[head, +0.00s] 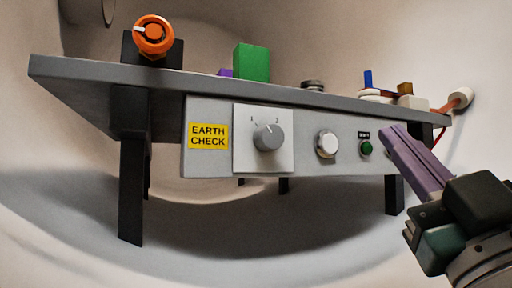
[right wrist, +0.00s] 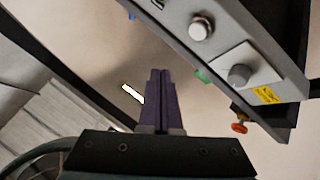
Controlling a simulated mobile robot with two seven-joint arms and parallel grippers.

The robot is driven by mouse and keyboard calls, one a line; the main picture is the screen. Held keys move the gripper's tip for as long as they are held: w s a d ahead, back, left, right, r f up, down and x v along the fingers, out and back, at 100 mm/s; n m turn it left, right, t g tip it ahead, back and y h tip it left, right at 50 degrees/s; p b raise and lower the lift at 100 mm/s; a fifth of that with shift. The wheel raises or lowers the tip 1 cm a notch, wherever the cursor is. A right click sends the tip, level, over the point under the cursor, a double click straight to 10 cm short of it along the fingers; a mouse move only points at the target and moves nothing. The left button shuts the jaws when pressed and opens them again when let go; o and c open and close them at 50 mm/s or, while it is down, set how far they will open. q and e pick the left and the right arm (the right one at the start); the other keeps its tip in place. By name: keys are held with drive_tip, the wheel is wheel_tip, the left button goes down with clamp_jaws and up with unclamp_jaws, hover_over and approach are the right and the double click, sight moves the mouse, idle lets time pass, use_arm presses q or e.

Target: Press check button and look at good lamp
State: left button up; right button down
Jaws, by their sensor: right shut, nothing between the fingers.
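The check panel hangs on the front of the table, with a yellow label reading EARTH CHECK (head: 208,136). Right of it are a grey rotary knob (head: 268,137), a white round check button (head: 327,144) and a small green good lamp (head: 366,148), which looks dark green. In the right wrist view the button (right wrist: 200,28) and knob (right wrist: 240,74) show at the upper right. My right gripper (head: 388,132), with purple fingers, is shut and empty, just right of the lamp in the head view and apart from the button. It also shows in the right wrist view (right wrist: 161,72). My left gripper is out of view.
The grey table (head: 75,74) bears an orange ring-shaped knob (head: 154,36) on a black block, a green block (head: 251,62), and several small parts at the right end.

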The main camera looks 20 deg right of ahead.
sight(329, 144)
drive_tip(key=shift+w+a+b, duration=0.15)
drive_tip(key=shift+w+b, duration=0.15)
drive_tip(key=shift+w, duration=1.45)
drive_tip(key=shift+w+a+b, duration=0.15)
drive_tip(key=shift+w+b, duration=0.1)
drive_tip(key=shift+w, duration=1.45)
drive_tip(key=shift+w, duration=0.4)
